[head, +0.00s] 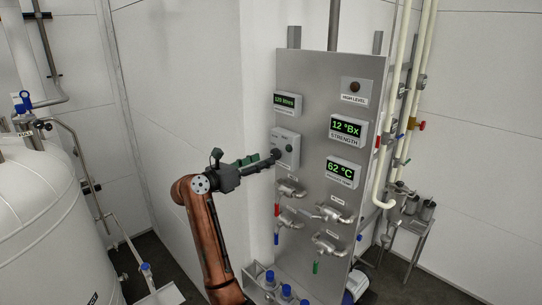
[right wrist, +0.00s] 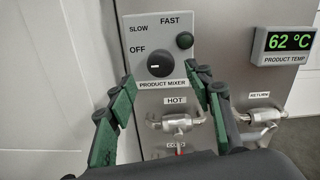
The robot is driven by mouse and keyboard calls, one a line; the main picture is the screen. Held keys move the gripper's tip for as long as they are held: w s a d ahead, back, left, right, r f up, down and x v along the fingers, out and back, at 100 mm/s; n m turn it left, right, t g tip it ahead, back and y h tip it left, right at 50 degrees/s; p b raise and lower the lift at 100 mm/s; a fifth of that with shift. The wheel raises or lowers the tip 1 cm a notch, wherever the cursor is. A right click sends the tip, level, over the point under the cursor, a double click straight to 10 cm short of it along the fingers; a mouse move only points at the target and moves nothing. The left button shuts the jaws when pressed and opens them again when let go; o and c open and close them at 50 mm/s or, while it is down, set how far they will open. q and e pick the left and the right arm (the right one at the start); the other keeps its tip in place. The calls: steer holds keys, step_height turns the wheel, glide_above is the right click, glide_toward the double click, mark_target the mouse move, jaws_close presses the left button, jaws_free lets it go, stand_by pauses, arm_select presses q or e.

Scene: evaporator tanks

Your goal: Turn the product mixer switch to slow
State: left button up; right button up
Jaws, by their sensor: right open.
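The product mixer switch is a round black knob (right wrist: 160,65) on a grey box (right wrist: 182,22) labelled OFF, SLOW and FAST. Its white mark lies to the left, on the OFF side. In the head view the box (head: 291,140) is on the left part of the steel panel. My right gripper (head: 266,160) comes from the left, with its tips close to the knob. In the right wrist view its two green-padded fingers (right wrist: 166,84) are open, one to each side and below the knob, holding nothing. My left gripper is out of view.
The steel panel (head: 311,90) also carries displays and several valves below the box, including the HOT valve (right wrist: 176,123). A product temperature display (right wrist: 284,42) is at right. A white tank (head: 45,220) stands at far left; white pipes (head: 396,125) run at right.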

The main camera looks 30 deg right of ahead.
mark_target(273, 155)
steer(key=p+x, duration=0.1)
steer(key=x, duration=0.4)
steer(key=c, duration=1.1)
